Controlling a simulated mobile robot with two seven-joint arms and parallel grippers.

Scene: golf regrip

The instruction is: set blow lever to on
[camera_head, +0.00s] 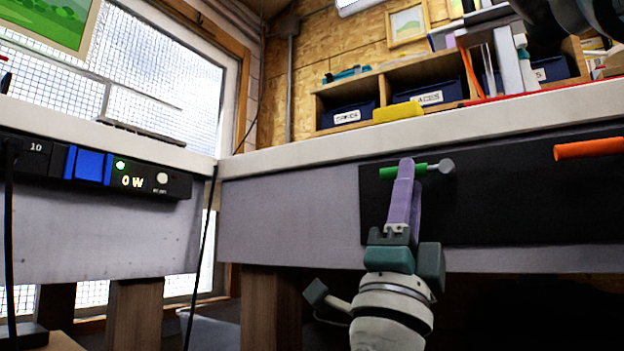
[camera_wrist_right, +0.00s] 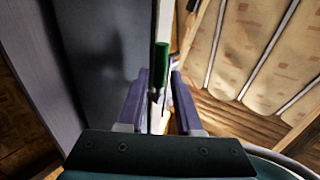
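A lever with a green handle (camera_head: 412,170) and a grey round-ended pivot sits on the black panel (camera_head: 500,190) below the bench top. I take it as the blow lever, but no label shows. Its handle lies about level, pointing left. My right gripper (camera_head: 408,168) reaches up from below, its purple fingers at the handle, partly covering it. In the right wrist view, the green handle (camera_wrist_right: 161,62) shows between and beyond the two purple fingers (camera_wrist_right: 160,82), which stand apart on either side. I see no clear grip on it. My left gripper is not in view.
A second lever with an orange handle (camera_head: 588,149) is at the right on the panel. A power box (camera_head: 130,176) reading 0 W, with a green light and blue switch, hangs at the left. The white bench edge (camera_head: 300,155) runs above my gripper. Blue labelled bins (camera_head: 430,95) stand behind.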

